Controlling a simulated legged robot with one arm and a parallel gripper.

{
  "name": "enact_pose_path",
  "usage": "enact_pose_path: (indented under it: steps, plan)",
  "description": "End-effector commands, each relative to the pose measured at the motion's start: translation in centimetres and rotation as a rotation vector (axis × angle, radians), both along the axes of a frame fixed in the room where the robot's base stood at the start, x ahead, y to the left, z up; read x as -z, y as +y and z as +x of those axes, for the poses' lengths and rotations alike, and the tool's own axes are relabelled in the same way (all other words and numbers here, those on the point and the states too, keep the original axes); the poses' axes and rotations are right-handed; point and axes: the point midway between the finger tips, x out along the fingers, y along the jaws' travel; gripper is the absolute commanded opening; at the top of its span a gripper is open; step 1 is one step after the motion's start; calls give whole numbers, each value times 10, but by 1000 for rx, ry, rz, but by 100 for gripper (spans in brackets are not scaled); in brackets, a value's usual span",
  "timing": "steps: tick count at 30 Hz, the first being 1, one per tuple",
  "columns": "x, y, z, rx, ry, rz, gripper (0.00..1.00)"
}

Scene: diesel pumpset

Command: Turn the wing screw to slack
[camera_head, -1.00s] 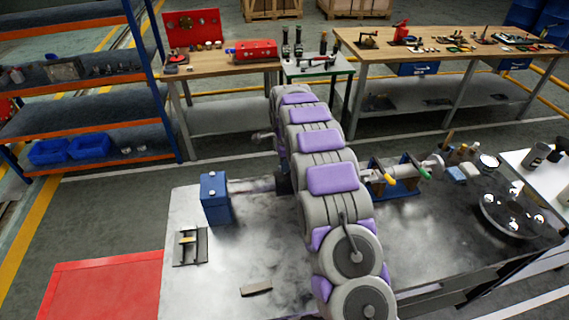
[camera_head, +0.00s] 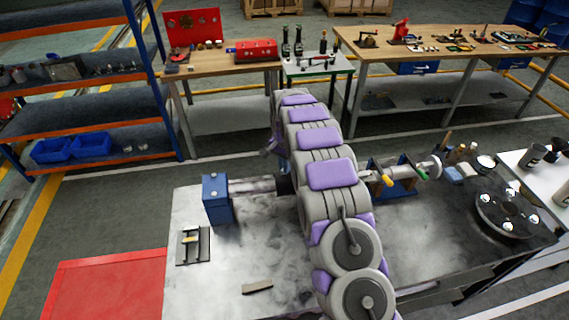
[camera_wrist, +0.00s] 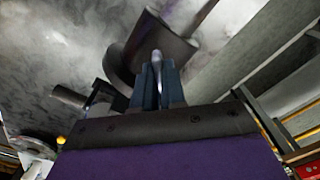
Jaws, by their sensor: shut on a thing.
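In the wrist view my gripper (camera_wrist: 158,85) has its two dark blue fingers closed around a pale, rounded tab, which looks like a wing of the wing screw (camera_wrist: 157,60). The tab stands close to a dark cylindrical part (camera_wrist: 160,38) just beyond the fingertips. The rest of the screw is hidden by the fingers and this part. In the head view my arm covers the middle of the workbench (camera_head: 225,265), so the gripper and the screw are hidden there.
A blue block (camera_head: 216,196) and a small black fixture (camera_head: 192,244) stand on the bench left of my arm. The bench's front left is mostly clear.

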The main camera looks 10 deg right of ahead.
Motion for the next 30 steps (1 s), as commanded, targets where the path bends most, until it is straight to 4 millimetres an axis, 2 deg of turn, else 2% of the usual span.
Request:
enact_pose_path:
  steps: [30]
  plan:
    - [-3, 0, 3, -966, -8, -3, 0]
